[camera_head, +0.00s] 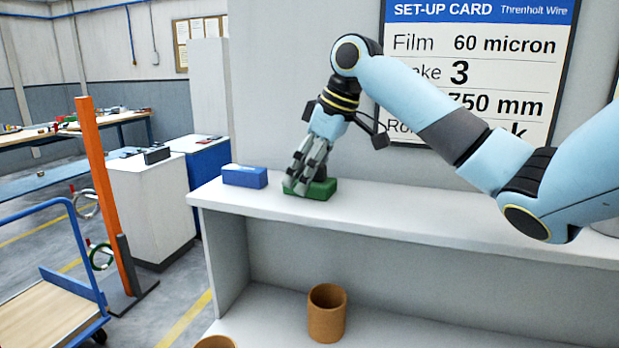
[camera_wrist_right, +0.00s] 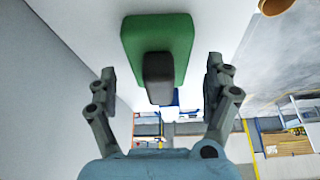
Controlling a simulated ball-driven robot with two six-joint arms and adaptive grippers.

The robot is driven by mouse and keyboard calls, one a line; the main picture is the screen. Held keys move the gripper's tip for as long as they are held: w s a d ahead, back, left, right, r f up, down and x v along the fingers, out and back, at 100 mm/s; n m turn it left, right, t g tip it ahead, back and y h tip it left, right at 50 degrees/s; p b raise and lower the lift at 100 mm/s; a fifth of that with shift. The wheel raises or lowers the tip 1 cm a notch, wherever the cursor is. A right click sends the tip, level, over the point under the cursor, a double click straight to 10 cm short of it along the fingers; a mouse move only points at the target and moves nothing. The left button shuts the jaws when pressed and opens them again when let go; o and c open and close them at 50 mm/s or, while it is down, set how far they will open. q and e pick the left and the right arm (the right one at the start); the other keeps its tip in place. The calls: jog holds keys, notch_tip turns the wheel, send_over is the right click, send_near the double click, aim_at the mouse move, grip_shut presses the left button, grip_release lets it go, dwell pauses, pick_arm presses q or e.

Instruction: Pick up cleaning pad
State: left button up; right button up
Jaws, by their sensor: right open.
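The cleaning pad looks like a green block (camera_head: 323,189) with a dark grip on top, lying on the white upper shelf (camera_head: 420,220). In the right wrist view the green pad (camera_wrist_right: 178,38) is straight ahead, its dark grip (camera_wrist_right: 158,75) between the two fingers. My right gripper (camera_head: 301,177) reaches down over the pad from above and partly hides it in the head view. In the wrist view the right gripper (camera_wrist_right: 161,72) is open, with a gap on each side of the grip. My left gripper is not in view.
A blue box (camera_head: 244,177) sits on the shelf just left of the pad. The wall with the set-up card (camera_head: 480,45) stands behind. Brown cylinders (camera_head: 327,313) stand on the lower shelf. The upper shelf right of the pad is mostly clear.

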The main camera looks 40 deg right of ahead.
jog(key=shift+s, duration=0.1)
jog(key=shift+c, duration=0.8)
jog(key=c, duration=1.1)
jog(key=shift+r, duration=0.45)
notch_tip(320, 180, up, 3)
jog(key=shift+f+b, duration=0.2)
jog(key=shift+b, duration=0.4)
jog(key=s+d+r+b, duration=0.1)
jog(key=s+r+b, duration=0.1)
jog(key=s+b, duration=0.1)
jog(key=s+d+r+b, duration=0.2)
jog(key=s+r+b, duration=0.1)
jog(key=s, duration=0.1)
jog(key=s+d+r+b, duration=0.2)
jog(key=s+b, duration=0.1)
jog(key=shift+s+d+r, duration=0.15)
jog(key=shift+r, duration=0.05)
